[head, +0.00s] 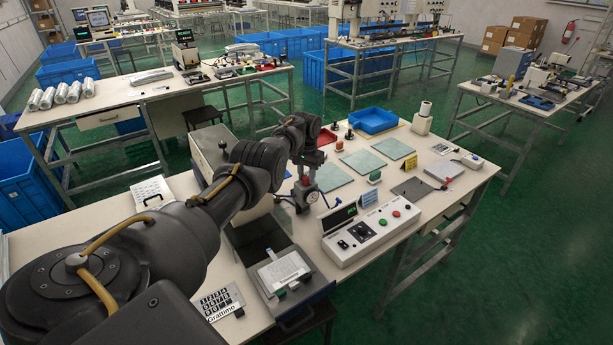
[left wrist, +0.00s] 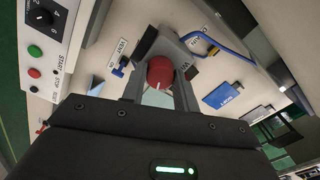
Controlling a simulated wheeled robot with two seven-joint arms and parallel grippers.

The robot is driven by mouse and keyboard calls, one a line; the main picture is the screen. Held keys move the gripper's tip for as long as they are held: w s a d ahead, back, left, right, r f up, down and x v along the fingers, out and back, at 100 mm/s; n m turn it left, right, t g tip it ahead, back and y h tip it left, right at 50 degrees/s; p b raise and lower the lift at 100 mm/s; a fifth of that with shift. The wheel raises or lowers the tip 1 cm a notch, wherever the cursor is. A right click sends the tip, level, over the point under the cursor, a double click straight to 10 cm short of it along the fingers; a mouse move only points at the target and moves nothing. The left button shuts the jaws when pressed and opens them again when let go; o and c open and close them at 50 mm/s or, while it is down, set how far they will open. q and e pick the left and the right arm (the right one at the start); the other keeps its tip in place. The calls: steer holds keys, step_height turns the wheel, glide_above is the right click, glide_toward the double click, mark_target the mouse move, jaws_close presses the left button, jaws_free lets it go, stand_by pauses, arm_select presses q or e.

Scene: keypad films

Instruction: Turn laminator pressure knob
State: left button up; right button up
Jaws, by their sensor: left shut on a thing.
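The red round knob (left wrist: 160,72) sits between the two fingers of my left gripper (left wrist: 160,84) in the left wrist view. The fingers are shut on its sides, and a pale mark shows on the knob's near edge. The knob stands by a grey housing (left wrist: 180,45). My right gripper is in neither view.
A control box (head: 372,232) with a dial and red and green buttons stands right of my gripper. Pale green plates (head: 362,162) and a blue tray (head: 373,120) lie behind.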

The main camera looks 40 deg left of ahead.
mark_target(306, 177)
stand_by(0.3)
arm_select(q)
steer(key=o, duration=1)
step_height(306, 177, up, 3)
steer(key=shift+r+p, duration=0.1)
steer(key=shift+p, duration=0.7)
step_height(306, 177, up, 8)
steer(key=shift+f+b, duration=0.15)
steer(key=shift+b, duration=0.3)
